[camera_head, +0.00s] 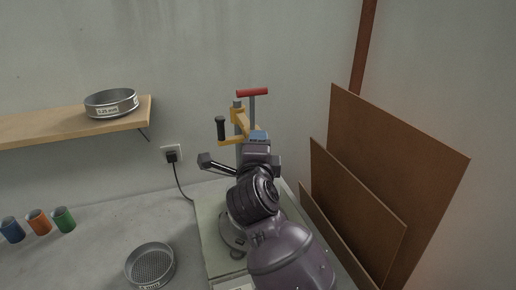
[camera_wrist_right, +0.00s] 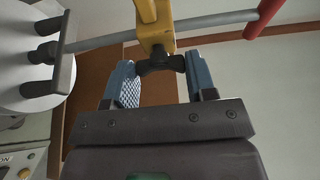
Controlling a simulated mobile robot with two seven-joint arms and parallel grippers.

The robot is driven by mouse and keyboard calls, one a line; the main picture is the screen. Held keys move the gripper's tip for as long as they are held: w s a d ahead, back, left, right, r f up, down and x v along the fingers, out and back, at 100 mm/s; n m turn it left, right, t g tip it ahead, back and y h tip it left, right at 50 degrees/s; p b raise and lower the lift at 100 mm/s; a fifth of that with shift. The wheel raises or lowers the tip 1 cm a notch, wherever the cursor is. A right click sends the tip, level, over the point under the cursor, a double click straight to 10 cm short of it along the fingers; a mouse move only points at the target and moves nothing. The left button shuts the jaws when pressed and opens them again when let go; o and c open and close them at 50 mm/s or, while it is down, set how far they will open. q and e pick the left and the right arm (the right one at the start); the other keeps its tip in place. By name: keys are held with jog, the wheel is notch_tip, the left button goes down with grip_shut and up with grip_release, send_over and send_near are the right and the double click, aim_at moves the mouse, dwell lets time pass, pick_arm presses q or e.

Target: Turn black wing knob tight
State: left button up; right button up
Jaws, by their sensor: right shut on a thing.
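The black wing knob (camera_wrist_right: 160,64) sits under a yellow bracket (camera_wrist_right: 154,25) in the right wrist view. My right gripper (camera_wrist_right: 160,72) has its two blue fingers on either side of the knob and is shut on it. In the head view my right gripper (camera_head: 259,137) reaches up to the yellow bracket (camera_head: 240,122), and the knob is hidden there. A grey rod with a red T-handle (camera_head: 252,92) rises behind the bracket. A black grip (camera_head: 220,128) hangs at the bracket's left. My left gripper is not in view.
Brown boards (camera_head: 385,180) lean against the wall on the right, close to my right arm. A sieve (camera_head: 150,264) and several coloured cups (camera_head: 39,222) stand on the concrete bench (camera_head: 100,245). A shelf (camera_head: 60,127) holds another sieve (camera_head: 111,103). The bench's left middle is clear.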

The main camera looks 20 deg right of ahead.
jog(key=o, duration=0.9)
jog(key=shift+o, duration=0.2)
jog(key=b+v, duration=0.1)
jog(key=v, duration=1)
jog(key=shift+d, duration=0.15)
